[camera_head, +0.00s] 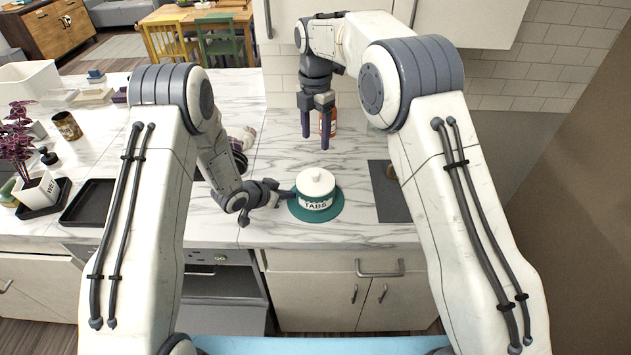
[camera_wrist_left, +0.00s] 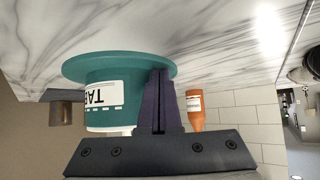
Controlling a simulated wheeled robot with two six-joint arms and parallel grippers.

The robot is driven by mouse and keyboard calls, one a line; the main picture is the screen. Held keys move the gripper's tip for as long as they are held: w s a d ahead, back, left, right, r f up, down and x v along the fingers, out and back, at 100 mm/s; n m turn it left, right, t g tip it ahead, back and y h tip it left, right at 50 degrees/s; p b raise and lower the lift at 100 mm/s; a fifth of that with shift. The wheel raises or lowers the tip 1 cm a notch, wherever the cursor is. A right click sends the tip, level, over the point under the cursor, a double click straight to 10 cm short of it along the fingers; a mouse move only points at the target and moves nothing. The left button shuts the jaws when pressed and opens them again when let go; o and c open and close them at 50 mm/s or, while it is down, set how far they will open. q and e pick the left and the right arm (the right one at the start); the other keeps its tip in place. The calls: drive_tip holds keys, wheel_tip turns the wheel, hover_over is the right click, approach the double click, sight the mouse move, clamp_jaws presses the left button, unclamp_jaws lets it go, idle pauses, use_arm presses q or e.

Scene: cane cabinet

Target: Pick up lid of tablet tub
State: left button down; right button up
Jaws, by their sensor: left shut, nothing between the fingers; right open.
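The teal tablet tub (camera_head: 313,213), with a white label reading TABS, stands upright on a round teal base on the marble counter. Its white lid (camera_head: 316,183) with a small round knob sits on top. The wrist view is upside down and shows the tub (camera_wrist_left: 75,97) large beside my fingers, its lid mostly hidden by the gripper body. My left gripper (camera_head: 286,195) is shut and empty at the tub's left side; whether it touches cannot be told. My right gripper (camera_head: 318,126) is open and empty, fingers down, above the counter behind the tub.
An orange bottle (camera_head: 332,122) stands behind my right gripper. A dark grey panel (camera_head: 386,190) lies right of the tub. At left are black trays (camera_head: 88,203), a potted plant (camera_head: 38,190) and a brown jar (camera_head: 67,126). The counter's front edge is close before the tub.

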sight(315, 173)
wheel_tip(315, 173, down, 12)
drive_tip(key=shift+r, duration=0.2)
clamp_jaws()
idle(0.4)
